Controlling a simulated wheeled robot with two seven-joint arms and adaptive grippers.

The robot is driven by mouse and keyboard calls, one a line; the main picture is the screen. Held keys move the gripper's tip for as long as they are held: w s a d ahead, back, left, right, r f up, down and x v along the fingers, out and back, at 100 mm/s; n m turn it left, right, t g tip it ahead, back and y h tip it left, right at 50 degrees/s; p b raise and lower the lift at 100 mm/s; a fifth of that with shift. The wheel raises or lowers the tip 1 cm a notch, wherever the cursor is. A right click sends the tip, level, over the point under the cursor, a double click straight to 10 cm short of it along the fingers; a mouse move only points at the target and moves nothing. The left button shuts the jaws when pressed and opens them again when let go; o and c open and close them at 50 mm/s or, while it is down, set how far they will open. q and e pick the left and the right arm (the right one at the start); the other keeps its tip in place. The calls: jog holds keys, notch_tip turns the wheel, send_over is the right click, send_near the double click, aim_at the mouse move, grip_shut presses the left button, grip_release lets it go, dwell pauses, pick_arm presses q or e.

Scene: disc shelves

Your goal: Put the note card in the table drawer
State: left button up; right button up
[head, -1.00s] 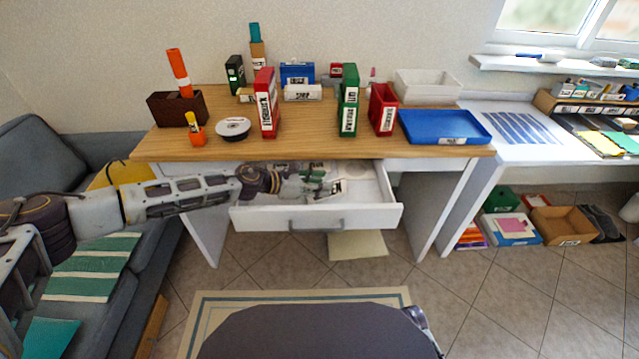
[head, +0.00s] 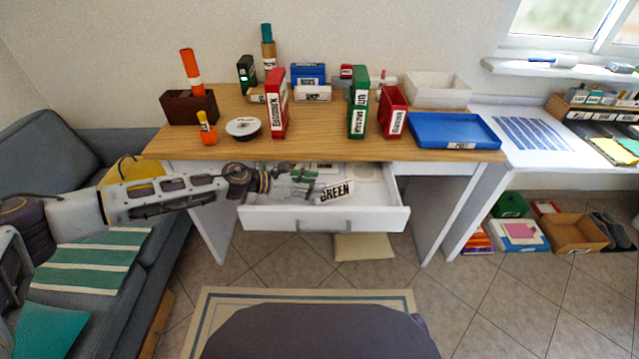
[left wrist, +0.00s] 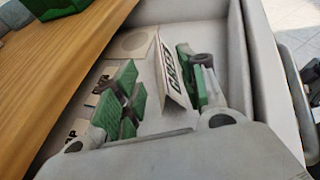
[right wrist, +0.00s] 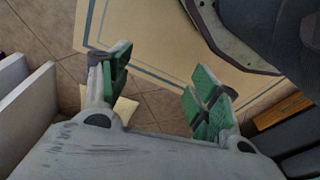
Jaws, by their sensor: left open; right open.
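The note card (head: 337,192), white with the word GREEN, is inside the pulled-out white table drawer (head: 270,217). In the left wrist view the card (left wrist: 173,84) looks folded like a tent and stands between my spread fingers. My left gripper (head: 308,184) is open, reaching down into the drawer over its left-middle part; whether a finger touches the card I cannot tell. My right gripper (right wrist: 160,82) is open and empty above the floor, with green pads apart; I do not make it out in the head view.
The wooden tabletop (head: 330,142) above the drawer holds binders, a dark pot (head: 188,108), a tape roll (head: 243,128) and a blue tray (head: 455,131). A grey sofa (head: 60,145) stands left. Flat labels and a round mark show on the drawer floor.

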pick_arm(q)
jog(key=v, duration=0.2)
jog(key=shift+s+a+r, duration=0.15)
jog(key=shift+a, duration=0.2)
jog(key=v, duration=0.3)
jog(key=shift+s+a+r+p, duration=0.15)
jog(key=shift+a+r+p, duration=0.05)
jog(key=shift+a+p, duration=0.15)
pick_arm(e)
jog(key=f, duration=0.2)
jog(key=shift+d+f, duration=0.35)
jog(key=shift+f, duration=0.05)
jog(key=shift+s, duration=0.15)
jog(key=shift+c, duration=0.4)
